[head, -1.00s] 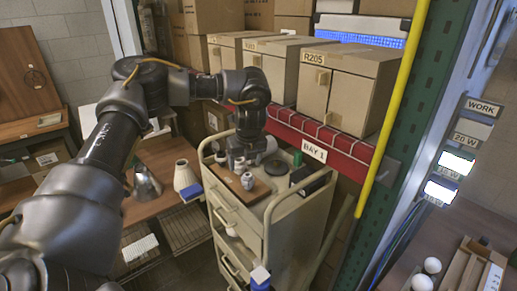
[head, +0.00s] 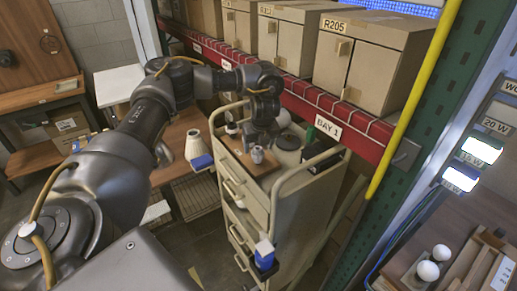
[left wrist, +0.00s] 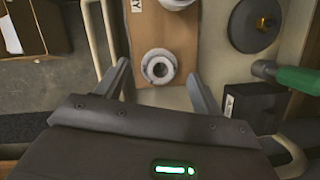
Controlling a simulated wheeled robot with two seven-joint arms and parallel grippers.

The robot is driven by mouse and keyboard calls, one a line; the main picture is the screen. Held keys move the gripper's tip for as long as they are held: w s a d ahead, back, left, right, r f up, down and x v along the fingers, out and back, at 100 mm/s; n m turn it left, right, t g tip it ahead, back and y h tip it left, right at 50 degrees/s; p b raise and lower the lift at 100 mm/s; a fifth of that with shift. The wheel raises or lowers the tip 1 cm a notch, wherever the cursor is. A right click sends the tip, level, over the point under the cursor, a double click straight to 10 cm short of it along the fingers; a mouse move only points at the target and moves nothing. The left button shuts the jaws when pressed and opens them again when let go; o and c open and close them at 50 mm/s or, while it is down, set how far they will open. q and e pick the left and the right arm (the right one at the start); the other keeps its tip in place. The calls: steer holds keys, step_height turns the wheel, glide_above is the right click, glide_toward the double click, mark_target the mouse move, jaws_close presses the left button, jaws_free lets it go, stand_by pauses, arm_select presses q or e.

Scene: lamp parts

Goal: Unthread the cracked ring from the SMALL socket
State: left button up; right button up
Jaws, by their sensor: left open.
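A small pale socket with a ring-shaped top (head: 257,154) stands on a wooden board (head: 273,168) on the cart. In the left wrist view the round pale ring top (left wrist: 158,66) is seen from above, and a second pale fitting (left wrist: 177,3) is cut off at the top edge. I cannot make out a crack or which socket is small. My left gripper (left wrist: 158,76) is open, with one finger on each side of the near fitting and gaps on both sides. It also shows over the board in the head view (head: 262,132). My right gripper is not in view.
The cart's rail (head: 300,170) and the red shelf beam (head: 345,132) are close by.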

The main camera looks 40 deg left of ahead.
arm_select(q)
steer(key=shift+a+f, duration=0.15)
steer(key=shift+f, duration=0.55)
steer(key=shift+w+a+f, duration=0.1)
steer(key=shift+w+f, duration=0.05)
steer(key=shift+f, duration=0.15)
steer(key=c, duration=1.2)
steer(key=shift+r+n+p, duration=0.2)
steer(key=shift+n+p, duration=0.2)
steer(key=shift+p, duration=0.15)
steer(key=shift+n+g+y+p, duration=0.3)
steer(key=shift+n+g+p, duration=0.3)
steer(key=shift+n+p, duration=1.4)
steer(key=shift+w+n+g+p, duration=0.1)
steer(key=shift+n+g+p, duration=0.2)
steer(key=shift+n+p, duration=0.9)
steer(key=shift+p, duration=0.5)
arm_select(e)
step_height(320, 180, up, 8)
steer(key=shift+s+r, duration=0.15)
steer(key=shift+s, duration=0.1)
arm_select(q)
steer(key=shift+f, duration=0.1)
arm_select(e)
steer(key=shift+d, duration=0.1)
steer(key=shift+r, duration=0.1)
